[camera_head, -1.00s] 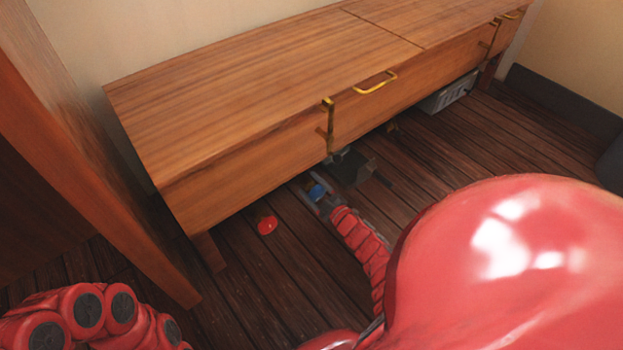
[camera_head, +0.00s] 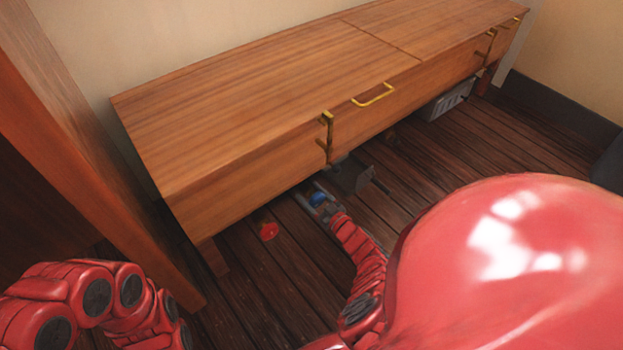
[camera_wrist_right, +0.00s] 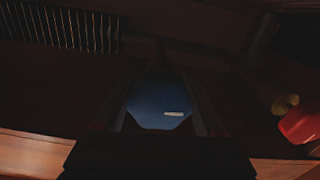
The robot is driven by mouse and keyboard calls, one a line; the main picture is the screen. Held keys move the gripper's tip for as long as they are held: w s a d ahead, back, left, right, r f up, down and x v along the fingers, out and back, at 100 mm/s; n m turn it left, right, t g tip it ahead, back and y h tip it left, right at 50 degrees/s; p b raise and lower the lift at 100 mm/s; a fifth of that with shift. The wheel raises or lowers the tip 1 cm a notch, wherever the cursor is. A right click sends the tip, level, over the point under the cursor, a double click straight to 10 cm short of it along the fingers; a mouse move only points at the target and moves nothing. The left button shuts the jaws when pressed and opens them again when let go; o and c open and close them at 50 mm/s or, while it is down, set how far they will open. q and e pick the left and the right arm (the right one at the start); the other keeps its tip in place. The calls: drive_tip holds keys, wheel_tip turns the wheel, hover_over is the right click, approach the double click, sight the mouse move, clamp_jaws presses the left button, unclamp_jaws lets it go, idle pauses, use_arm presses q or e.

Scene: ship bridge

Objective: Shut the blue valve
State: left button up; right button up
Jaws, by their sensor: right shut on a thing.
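The blue valve (camera_head: 318,199) is low under the front edge of the wooden bench, close to the floor. My right gripper (camera_head: 320,197) reaches in under the bench and is shut on the blue valve. In the right wrist view the blue valve (camera_wrist_right: 158,105) fills the space between the two dark fingers (camera_wrist_right: 160,122); a small pale mark shows on its face. That view is dark, so the valve's stem and turn angle are hard to tell. My left arm shows at the lower left, but its gripper is out of view.
A red valve (camera_head: 268,231) is to the left under the bench (camera_head: 250,100); red also shows in the wrist view (camera_wrist_right: 300,122). A dark box (camera_head: 352,178) is just right of my gripper. A grey crate (camera_head: 447,100) is farther right. A wooden panel (camera_head: 100,150) stands at left.

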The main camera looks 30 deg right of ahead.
drive_tip(key=m, duration=0.5)
drive_tip(key=shift+m+p, duration=0.3)
drive_tip(key=shift+p, duration=0.05)
drive_tip(key=m, duration=0.4)
drive_tip(key=shift+a+m, duration=0.1)
drive_tip(key=shift+m, duration=0.2)
drive_tip(key=m, duration=0.4)
drive_tip(key=shift+w+r, duration=0.1)
use_arm(q)
drive_tip(key=shift+r+b, duration=0.1)
drive_tip(key=shift+b, duration=0.2)
use_arm(e)
drive_tip(key=shift+m, duration=2.4)
drive_tip(key=o, duration=1.3)
use_arm(q)
drive_tip(key=shift+w+r, duration=0.1)
